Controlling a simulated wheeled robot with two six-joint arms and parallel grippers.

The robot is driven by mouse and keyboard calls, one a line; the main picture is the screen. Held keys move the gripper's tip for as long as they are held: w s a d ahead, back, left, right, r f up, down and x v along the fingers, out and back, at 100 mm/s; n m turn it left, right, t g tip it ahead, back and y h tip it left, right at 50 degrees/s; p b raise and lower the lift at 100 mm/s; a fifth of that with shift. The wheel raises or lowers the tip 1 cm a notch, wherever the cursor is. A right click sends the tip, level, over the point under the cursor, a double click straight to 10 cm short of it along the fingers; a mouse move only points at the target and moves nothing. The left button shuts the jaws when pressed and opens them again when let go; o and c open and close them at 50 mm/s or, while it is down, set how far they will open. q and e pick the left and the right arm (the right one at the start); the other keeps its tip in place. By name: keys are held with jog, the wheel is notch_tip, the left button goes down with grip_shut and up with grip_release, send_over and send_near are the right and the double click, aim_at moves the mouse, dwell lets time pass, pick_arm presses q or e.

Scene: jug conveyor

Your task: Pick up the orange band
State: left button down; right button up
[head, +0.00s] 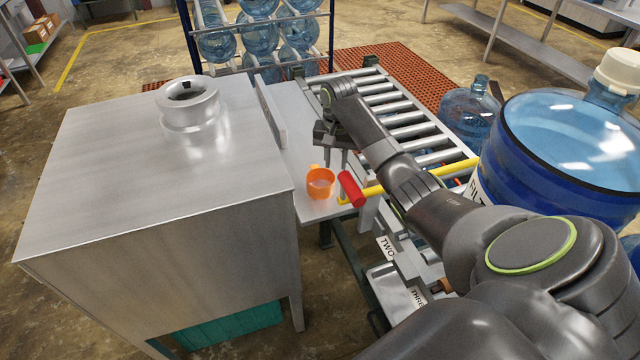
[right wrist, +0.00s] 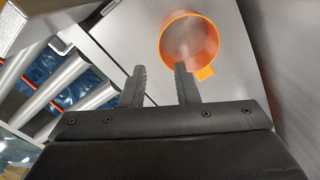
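The orange band (head: 320,183) is a small ring with a tab, sitting on the grey metal shelf (head: 314,212) between the steel cabinet and the roller conveyor. In the right wrist view the band (right wrist: 162,39) shows as an open ring with its tab at the lower right. My right gripper (head: 343,170) points down just beside the band. Its two fingers (right wrist: 160,82) are apart with nothing between them; one fingertip overlaps the ring's lower edge in the wrist view, and I cannot tell whether it touches. My left gripper is not in view.
A yellow bar with a red grip (head: 351,189) lies close to the band. The steel cabinet (head: 130,150) stands at left, the roller conveyor (head: 405,115) at right.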

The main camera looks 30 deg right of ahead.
jog(key=shift+s+a+f+p, duration=0.1)
jog(key=shift+f+p, duration=0.1)
jog(key=shift+f, duration=1.55)
jog(key=shift+a+f+p, duration=0.1)
jog(key=shift+f+p, duration=0.1)
jog(key=shift+f, duration=1.55)
grip_shut()
